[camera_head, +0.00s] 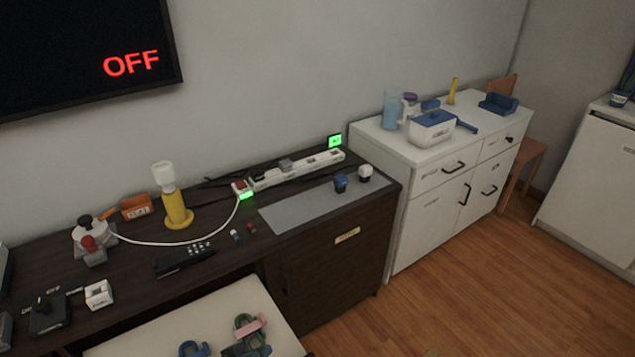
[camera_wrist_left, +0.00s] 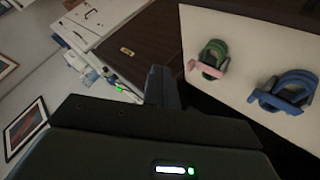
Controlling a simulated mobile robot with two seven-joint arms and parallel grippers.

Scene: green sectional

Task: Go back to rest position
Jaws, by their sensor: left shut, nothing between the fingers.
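My left gripper (camera_wrist_left: 161,78) shows in the left wrist view as dark fingers closed together with nothing between them. It is in front of the dark desk and beside the white table (camera_wrist_left: 225,35). I cannot make the left gripper out clearly in the head view. My right gripper is in neither view. A green clamp-like piece with a pink part (camera_wrist_left: 210,60) and a blue one (camera_wrist_left: 285,93) lie on the white table, apart from the left gripper. In the head view they show at the bottom, the blue one (camera_head: 193,349) left of the green and pink one (camera_head: 247,328).
The dark desk (camera_head: 290,250) holds a power strip (camera_head: 297,170), a yellow lamp-like item (camera_head: 176,208), a black remote-like device (camera_head: 183,260) and a grey mat (camera_head: 310,207). A white cabinet (camera_head: 405,205) stands right of it. The wooden floor (camera_head: 440,305) at lower right is clear.

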